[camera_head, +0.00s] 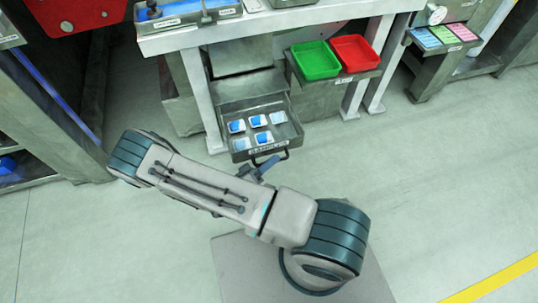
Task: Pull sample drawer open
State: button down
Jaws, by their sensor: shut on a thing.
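The sample drawer (272,141) is a grey metal drawer under the workbench, with a label on its front. It stands pulled out from the bench, and several blue-and-white sample packs (257,121) lie inside it. A dark handle (284,151) sits on the drawer front. My gripper (262,164) is at this handle and shut on it. My arm hides part of the gripper, so the fingertips show only in small part.
A green tray (315,61) and a red tray (355,54) sit on a shelf right of the drawer. The bench top (270,20) is above. White bench legs (203,100) stand beside the drawer. The floor at right is clear, with a yellow line (490,283).

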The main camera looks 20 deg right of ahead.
jog(key=shift+s+f, duration=0.1)
jog(key=shift+s, duration=0.15)
jog(key=c, duration=1.5)
grip_release()
jog(key=shift+s+a, duration=0.1)
jog(key=p+v, duration=0.1)
jog(key=v, duration=1.2)
jog(key=shift+a+p, duration=0.3)
